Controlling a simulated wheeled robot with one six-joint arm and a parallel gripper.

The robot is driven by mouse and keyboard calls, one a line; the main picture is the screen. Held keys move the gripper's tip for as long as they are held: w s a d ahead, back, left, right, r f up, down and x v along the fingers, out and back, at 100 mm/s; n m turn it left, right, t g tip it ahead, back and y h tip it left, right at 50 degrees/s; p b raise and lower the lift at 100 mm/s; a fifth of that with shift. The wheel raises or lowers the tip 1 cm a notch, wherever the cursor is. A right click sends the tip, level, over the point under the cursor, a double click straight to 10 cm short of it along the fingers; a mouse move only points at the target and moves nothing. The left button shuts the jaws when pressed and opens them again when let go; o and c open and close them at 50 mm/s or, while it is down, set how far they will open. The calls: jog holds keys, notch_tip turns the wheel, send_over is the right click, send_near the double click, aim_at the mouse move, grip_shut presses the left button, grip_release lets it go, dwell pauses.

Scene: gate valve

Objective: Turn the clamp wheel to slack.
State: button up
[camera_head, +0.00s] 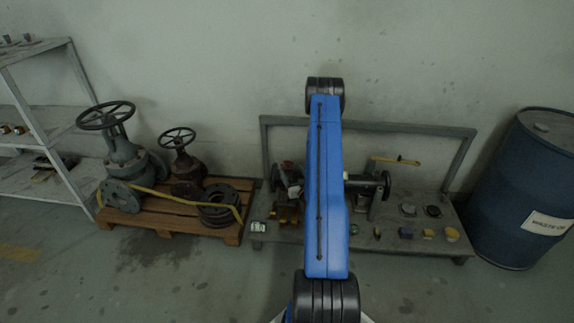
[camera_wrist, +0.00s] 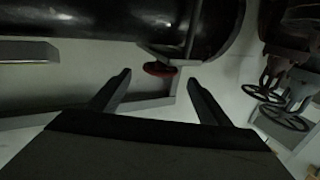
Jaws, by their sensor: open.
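In the head view, a grey workbench (camera_head: 300,238) carries a small red handwheel (camera_head: 287,165) to the left of my blue arm. A dark round wheel (camera_head: 386,184) stands on the end of a horizontal spindle to the right of the arm. I cannot tell which one is the clamp wheel. In the wrist view, the red handwheel (camera_wrist: 160,69) shows edge-on below a large black cylinder (camera_wrist: 110,18). My gripper (camera_wrist: 160,77) is open, its two fingers apart, with the red wheel beyond the gap between the tips. My arm hides the middle of the bench and the gripper in the head view.
A pallet (camera_head: 150,213) with valves and flanges stands to the left of the bench. A blue waste drum (camera_head: 525,190) stands at the right. The floor in front is clear.

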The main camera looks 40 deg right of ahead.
aim_at(287, 163)
jog(key=x, duration=0.7)
jog(key=shift+w+d, duration=0.15)
jog(key=shift+w, duration=0.2)
jog(key=shift+c, duration=0.6)
jog(key=c, duration=0.9)
